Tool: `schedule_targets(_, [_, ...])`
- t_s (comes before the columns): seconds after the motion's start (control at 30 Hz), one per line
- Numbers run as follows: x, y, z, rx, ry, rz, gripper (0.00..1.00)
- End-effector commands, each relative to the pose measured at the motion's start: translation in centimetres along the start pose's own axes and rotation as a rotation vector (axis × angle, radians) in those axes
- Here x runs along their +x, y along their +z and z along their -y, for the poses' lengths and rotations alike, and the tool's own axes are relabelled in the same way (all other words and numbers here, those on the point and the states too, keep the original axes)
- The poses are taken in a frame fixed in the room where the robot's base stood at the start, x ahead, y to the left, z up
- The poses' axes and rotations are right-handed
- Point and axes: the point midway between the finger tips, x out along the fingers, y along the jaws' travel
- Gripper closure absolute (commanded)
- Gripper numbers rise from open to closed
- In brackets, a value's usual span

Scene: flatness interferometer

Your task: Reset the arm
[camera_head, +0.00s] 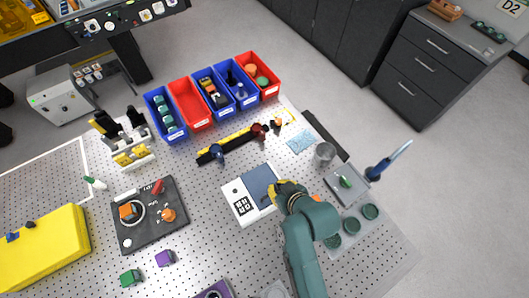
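My teal arm reaches in from the bottom of the head view. My gripper (276,193), with yellow and dark parts, is at the right edge of a white and blue flat device (242,203) with black markings on the perforated table. The gripper is seen from above and behind. Its fingers are too small and too hidden to tell whether they are open, shut or touching the device.
A row of blue and red bins (191,104) stands at the table's back. A yellow and black rail (236,145) lies before them. Left are a dark panel (150,233) and a yellow case (45,250). Right are a clear cup (325,153) and a tray with green round parts (370,211).

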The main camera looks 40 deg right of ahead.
Motion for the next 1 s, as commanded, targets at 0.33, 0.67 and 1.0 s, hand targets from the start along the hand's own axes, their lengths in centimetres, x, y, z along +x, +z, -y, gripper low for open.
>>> schedule_targets(0.33, [-0.3,-1.0,0.9,-0.019,-0.015,-0.008,1.0])
schedule_targets(0.67, [-8.0,-21.8,11.4,-0.228,-0.12,-0.385,1.0])
schedule_targets(1.0, [-29.3,-37.5,19.4,-0.206,-0.207,-0.952,1.0])
